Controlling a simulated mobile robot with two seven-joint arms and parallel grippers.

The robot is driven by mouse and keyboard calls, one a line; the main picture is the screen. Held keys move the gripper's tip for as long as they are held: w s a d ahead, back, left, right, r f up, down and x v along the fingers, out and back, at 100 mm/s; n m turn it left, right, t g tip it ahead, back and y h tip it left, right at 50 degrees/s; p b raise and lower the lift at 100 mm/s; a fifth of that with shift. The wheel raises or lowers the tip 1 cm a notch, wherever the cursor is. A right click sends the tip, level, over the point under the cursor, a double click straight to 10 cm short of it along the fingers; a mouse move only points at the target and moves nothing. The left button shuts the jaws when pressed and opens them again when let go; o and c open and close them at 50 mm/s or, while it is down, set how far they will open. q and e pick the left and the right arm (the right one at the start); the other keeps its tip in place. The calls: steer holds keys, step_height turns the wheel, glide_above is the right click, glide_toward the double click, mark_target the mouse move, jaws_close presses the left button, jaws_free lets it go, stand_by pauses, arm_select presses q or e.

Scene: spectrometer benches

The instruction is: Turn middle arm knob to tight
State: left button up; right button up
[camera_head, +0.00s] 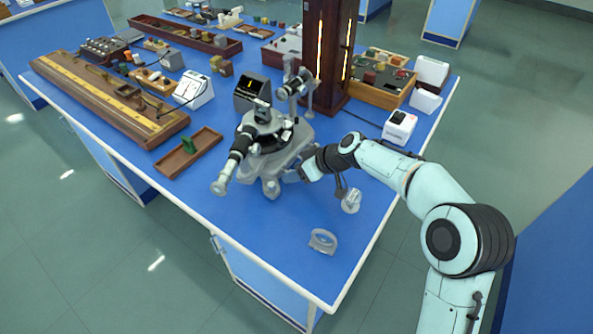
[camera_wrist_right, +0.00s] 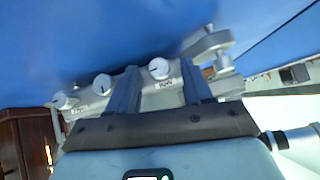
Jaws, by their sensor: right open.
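The spectrometer (camera_head: 283,160) stands on the blue bench, a grey base with black telescope tubes. In the right wrist view, three white round knobs sit along its grey base: a left knob (camera_wrist_right: 60,100), a middle knob (camera_wrist_right: 102,84) and a right knob (camera_wrist_right: 160,68). Small lettering beside them is too blurred to read. My right gripper (camera_head: 298,174) is at the right side of the spectrometer's base. In the wrist view its two fingers (camera_wrist_right: 160,72) are open, and the right knob appears between them. Whether they touch it cannot be told. My left gripper is out of view.
A clear round piece on a stand (camera_head: 351,201) and a clear half-ring piece (camera_head: 323,241) are on the bench near my right arm. A wooden tray (camera_head: 188,153) lies to the left, and a brown lamp column (camera_head: 328,60) stands behind. The bench's front right is mostly bare.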

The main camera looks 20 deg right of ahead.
jaws_close()
steer(key=shift+d+m+g+y, duration=0.15)
steer(key=shift+m+g+y, duration=0.15)
steer(key=shift+y, duration=0.2)
jaws_free()
steer(key=v, duration=1.3)
steer(key=shift+p, duration=0.4)
steer(key=shift+r, duration=0.15)
